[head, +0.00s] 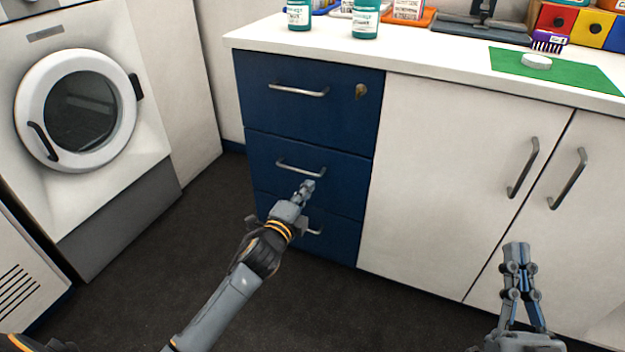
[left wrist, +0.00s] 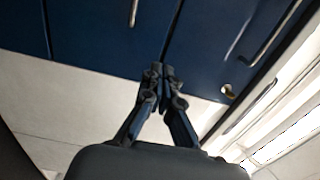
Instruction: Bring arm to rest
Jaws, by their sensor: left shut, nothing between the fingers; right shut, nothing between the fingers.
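My left gripper (head: 305,188) is shut and empty in the head view, in front of the blue drawer unit (head: 312,120), over the middle drawer's lower part just below its handle (head: 301,168). In the left wrist view the left gripper (left wrist: 160,70) shows with its fingertips together, the blue drawer fronts (left wrist: 105,35) beyond them. I cannot tell whether the fingertips touch the drawer front. My right gripper (head: 516,248) is shut and empty at the lower right, in front of the white cabinet doors. All drawers in view look closed.
The white counter (head: 440,55) holds teal bottles (head: 366,20), a green mat (head: 560,72) with a white round item (head: 537,61), and a purple brush (head: 548,41). A washer (head: 80,110) stands at left. The dark floor (head: 150,270) between is clear. White cabinet doors (head: 450,150) have bar handles.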

